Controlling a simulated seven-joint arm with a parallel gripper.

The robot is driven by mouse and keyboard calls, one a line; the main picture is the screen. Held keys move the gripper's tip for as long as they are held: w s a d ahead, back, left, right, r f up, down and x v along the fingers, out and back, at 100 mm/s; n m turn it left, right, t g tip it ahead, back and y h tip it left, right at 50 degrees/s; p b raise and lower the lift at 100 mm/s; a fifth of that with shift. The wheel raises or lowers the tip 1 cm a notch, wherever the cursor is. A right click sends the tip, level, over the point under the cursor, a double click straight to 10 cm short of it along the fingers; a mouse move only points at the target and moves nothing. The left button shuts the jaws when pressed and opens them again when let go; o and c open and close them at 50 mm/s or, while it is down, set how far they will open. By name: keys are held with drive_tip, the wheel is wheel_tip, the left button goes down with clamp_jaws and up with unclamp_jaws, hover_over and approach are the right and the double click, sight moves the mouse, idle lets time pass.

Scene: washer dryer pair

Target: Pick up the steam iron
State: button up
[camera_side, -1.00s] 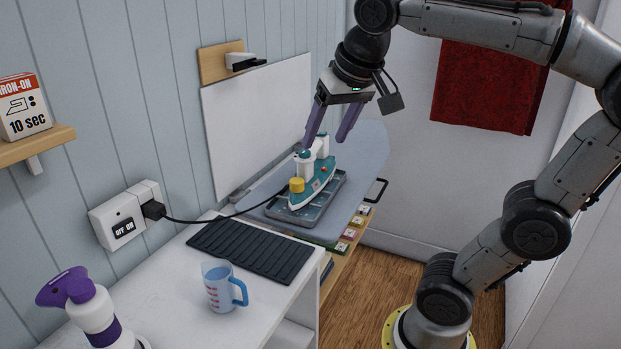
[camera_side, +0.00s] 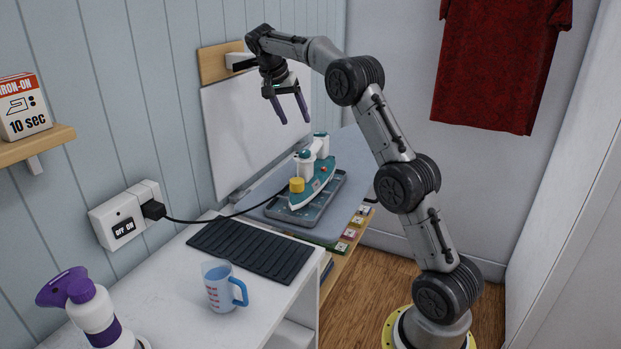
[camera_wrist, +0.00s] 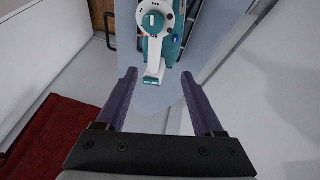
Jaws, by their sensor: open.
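The steam iron (camera_side: 313,182) is teal and white with a yellow cap. It rests on a grey tray-like stand (camera_side: 331,195) on the ironing board (camera_side: 362,157). A black cord runs from it to the wall socket. My gripper (camera_side: 294,121) is open and empty, above the iron and a little to its left in the side view. In the wrist view the iron (camera_wrist: 157,35) is at the top, beyond the open fingers (camera_wrist: 157,73); its upper part is cut off by the frame.
A black ribbed mat (camera_side: 254,250) and a measuring cup (camera_side: 222,288) are on the white counter. A purple-topped spray bottle (camera_side: 92,310) stands at the front left. A white panel (camera_side: 258,120) stands against the wall behind the board. A red shirt (camera_side: 497,65) hangs at the right.

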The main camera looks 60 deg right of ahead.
sight(312, 147)
drive_tip(key=x, duration=0.9)
drive_tip(key=shift+s+d, duration=0.15)
drive_tip(key=shift+s, duration=0.05)
drive_tip(key=shift+s+x, duration=0.15)
drive_tip(key=shift+x, duration=1.2)
drive_tip(key=shift+s+x, duration=0.15)
drive_tip(key=shift+x, duration=1.15)
drive_tip(key=shift+d+r, duration=0.1)
drive_tip(key=shift+r, duration=0.05)
clamp_jaws()
drive_tip(key=shift+r, duration=0.25)
